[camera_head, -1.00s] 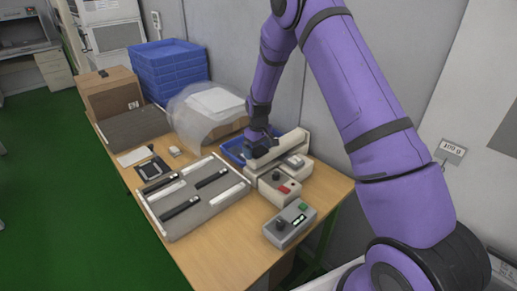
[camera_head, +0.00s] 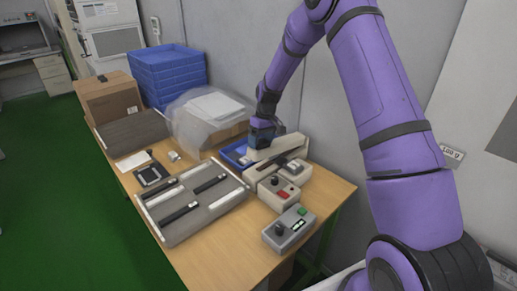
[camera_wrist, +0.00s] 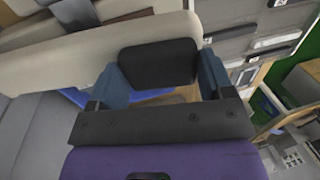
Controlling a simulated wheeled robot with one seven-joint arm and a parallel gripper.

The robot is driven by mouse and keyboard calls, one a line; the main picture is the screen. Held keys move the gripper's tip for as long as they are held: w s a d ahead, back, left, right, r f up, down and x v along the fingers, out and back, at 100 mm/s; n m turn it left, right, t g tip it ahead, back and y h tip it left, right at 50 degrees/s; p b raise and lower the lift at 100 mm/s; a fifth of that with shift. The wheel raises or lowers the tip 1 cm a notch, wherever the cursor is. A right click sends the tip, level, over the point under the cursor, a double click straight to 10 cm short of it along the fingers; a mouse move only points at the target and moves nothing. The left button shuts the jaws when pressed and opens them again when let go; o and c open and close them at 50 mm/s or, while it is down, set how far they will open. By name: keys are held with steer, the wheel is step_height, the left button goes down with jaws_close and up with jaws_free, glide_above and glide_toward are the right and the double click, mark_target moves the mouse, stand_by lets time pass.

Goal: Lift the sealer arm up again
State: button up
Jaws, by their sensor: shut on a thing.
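The beige sealer stands at the right rear of the wooden table, its lower body (camera_head: 262,172) showing below its long beige arm (camera_head: 287,148). My gripper (camera_head: 262,137) is at the left end of the sealer arm. In the wrist view my gripper (camera_wrist: 160,82) has its blue fingers on either side of the black handle (camera_wrist: 160,62) of the sealer arm and is shut on it. The beige arm (camera_wrist: 75,45) stretches behind the handle there. The arm looks raised off the base at the gripped end; the exact gap is partly hidden.
A grey control box (camera_head: 289,230) and a smaller box with a red button (camera_head: 279,189) stand in front of the sealer. A grey slotted tray (camera_head: 205,217) lies to the left. The wall is near.

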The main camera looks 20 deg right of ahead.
steer(key=d+r+y, duration=0.1)
steer(key=r, duration=0.1)
steer(key=d+r, duration=0.1)
steer(key=w+d+r+g+y, duration=0.1)
steer(key=r, duration=0.1)
steer(key=shift+w+d+r+y, duration=0.1)
steer(key=shift+d+r+y, duration=0.1)
steer(key=shift+r+y, duration=0.1)
steer(key=o, duration=1.3)
steer(key=v, duration=1)
steer(key=shift+d+r, duration=0.2)
steer(key=shift+r, duration=0.15)
steer(key=shift+r, duration=0.1)
steer(key=s+a+r+m+t+h, duration=0.15)
steer(key=s+a+r, duration=0.25)
steer(key=s+r, duration=0.55)
steer(key=s+a+r+t+h, duration=0.2)
steer(key=s+a+r, duration=0.2)
steer(key=s+r, duration=0.55)
steer(key=s+t, duration=0.1)
steer(key=s, duration=0.7)
steer(key=s+a+f+m+t, duration=0.1)
steer(key=s, duration=0.8)
steer(key=s+a+f+m+t+h, duration=0.1)
steer(key=s, duration=0.7)
steer(key=shift+s+m+t, duration=0.25)
steer(key=shift+s+t, duration=0.1)
